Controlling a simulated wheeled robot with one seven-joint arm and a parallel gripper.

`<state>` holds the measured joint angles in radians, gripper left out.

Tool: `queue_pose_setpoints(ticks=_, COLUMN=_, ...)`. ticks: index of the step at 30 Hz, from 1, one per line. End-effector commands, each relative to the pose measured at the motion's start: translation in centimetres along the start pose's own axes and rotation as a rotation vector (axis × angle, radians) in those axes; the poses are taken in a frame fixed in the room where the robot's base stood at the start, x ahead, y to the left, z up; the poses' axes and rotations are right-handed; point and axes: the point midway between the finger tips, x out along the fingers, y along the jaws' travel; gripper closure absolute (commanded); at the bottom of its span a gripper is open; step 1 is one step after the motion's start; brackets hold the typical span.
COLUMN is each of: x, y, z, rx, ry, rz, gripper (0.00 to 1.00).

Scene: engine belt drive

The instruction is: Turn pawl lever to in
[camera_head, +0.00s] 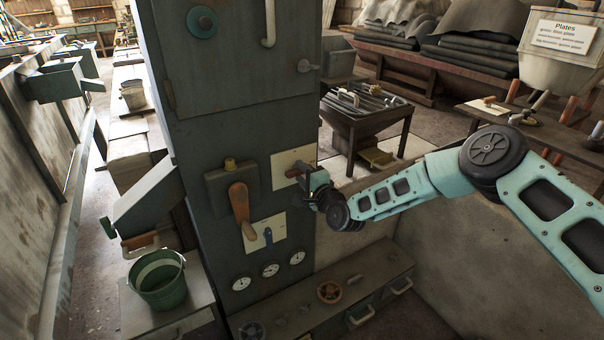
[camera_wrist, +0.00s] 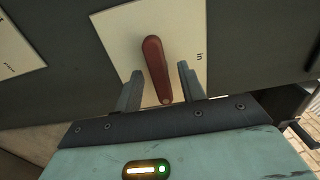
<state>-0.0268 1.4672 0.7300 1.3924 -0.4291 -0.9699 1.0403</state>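The pawl lever appears to be the dark red lever (camera_wrist: 156,68) on a cream plate (camera_wrist: 118,32), with the word "in" printed on the right part of the plate in the wrist view. The lever's free end lies between the two fingers of my gripper (camera_wrist: 160,88). The fingers are apart, with a gap on each side of the lever. In the head view the cream plate (camera_head: 281,178) is on the front of the dark cabinet. My gripper (camera_head: 314,180) is at the plate's right side and partly hides the lever (camera_head: 297,169).
Several gauges (camera_head: 269,270) sit lower. A low drawer unit (camera_head: 375,278) stands beneath. A green bucket (camera_head: 160,284) is at the left.

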Motion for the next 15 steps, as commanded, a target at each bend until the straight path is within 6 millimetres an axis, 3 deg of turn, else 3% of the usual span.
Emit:
queue_pose_setpoints(ticks=10, x=0.32, y=0.02, z=0.04, rx=0.000, ry=-0.001, rz=0.001, gripper=0.60)
queue_pose_setpoints(ticks=14, x=0.31, y=0.01, z=0.02, rx=0.000, ry=0.000, rz=0.000, gripper=0.96)
queue_pose_setpoints(ticks=15, x=0.31, y=0.01, z=0.02, rx=0.000, ry=0.000, rz=0.000, gripper=1.00)
